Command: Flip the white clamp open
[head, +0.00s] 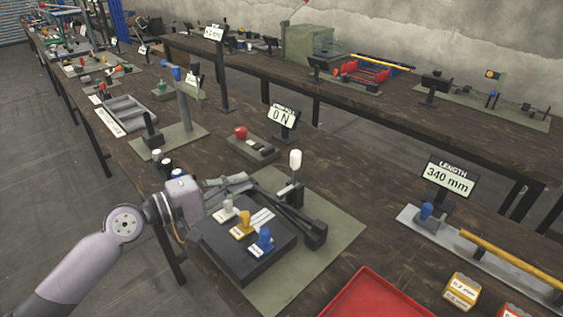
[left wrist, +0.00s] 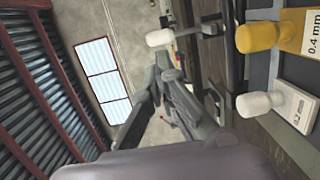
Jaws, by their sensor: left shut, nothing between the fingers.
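A lever with a white handle (head: 295,159) stands upright on a dark bracket beside the black block (head: 225,253). In the left wrist view the white handle (left wrist: 159,38) shows just beyond my fingertips. A small white knob (head: 227,206) with a label sits on the block beside a yellow knob (head: 244,221) and a blue knob (head: 265,238). The white knob (left wrist: 260,104) and yellow knob (left wrist: 258,38) also show at the right in the left wrist view. My left gripper (head: 243,180) is shut and empty, left of the white handle and above the block's back edge. A gap to the handle is hard to judge.
A dark bar (head: 290,217) runs along the block's right side on a green mat (head: 338,232). A red tray (head: 375,297) lies at the front. An ON sign (head: 282,118) and a red-knobbed device (head: 241,132) stand behind.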

